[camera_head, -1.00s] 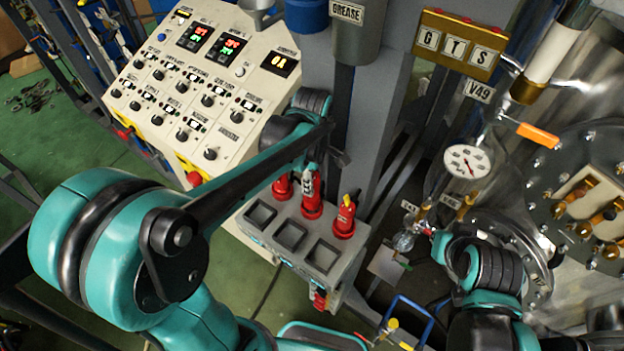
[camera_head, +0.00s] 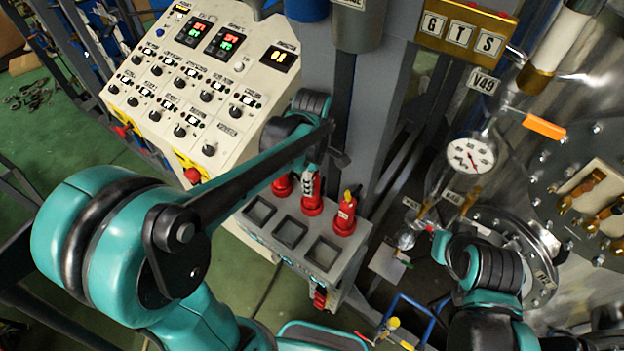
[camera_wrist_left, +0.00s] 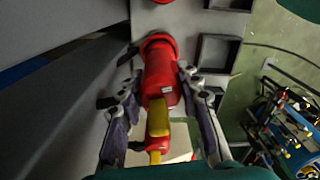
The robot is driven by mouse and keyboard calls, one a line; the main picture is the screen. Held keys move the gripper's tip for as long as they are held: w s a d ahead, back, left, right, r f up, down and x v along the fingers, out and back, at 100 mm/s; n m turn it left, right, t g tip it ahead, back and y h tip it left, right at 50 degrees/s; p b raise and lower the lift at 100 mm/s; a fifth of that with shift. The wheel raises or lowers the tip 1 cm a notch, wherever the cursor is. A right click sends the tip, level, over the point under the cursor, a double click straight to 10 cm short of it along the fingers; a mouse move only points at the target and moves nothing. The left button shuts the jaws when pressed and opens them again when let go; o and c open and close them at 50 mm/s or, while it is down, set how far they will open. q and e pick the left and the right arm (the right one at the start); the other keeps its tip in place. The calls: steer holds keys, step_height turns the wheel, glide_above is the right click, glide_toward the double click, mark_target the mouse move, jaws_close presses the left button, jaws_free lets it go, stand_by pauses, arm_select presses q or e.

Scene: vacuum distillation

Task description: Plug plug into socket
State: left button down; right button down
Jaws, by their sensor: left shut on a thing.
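In the left wrist view a red plug (camera_wrist_left: 160,82) with a small label and a yellow end (camera_wrist_left: 158,122) stands between the two fingers of my left gripper (camera_wrist_left: 160,115). The gripper is shut on it. The plug's far end meets a round red socket (camera_wrist_left: 157,40) on the grey panel; I cannot tell how deep it sits. In the head view my left gripper (camera_head: 312,168) is small and partly hidden behind my arm, over the row of red connectors. The middle one (camera_head: 312,205) is below it, and the right one (camera_head: 345,215) has a yellow top.
The grey socket box (camera_head: 285,262) has square recesses in front of the connectors. A control panel (camera_head: 150,85) stands at left and a grey column (camera_head: 385,110) behind the box. A gauge (camera_head: 471,156) and a steel vessel (camera_head: 520,90) fill the right side. Green floor lies at left.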

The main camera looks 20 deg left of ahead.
arm_select(q)
steer(key=shift+f+b, duration=0.75)
steer(key=shift+f, duration=0.25)
steer(key=c, duration=1)
jaws_free()
steer(key=shift+r, duration=0.1)
step_height(320, 180, up, 12)
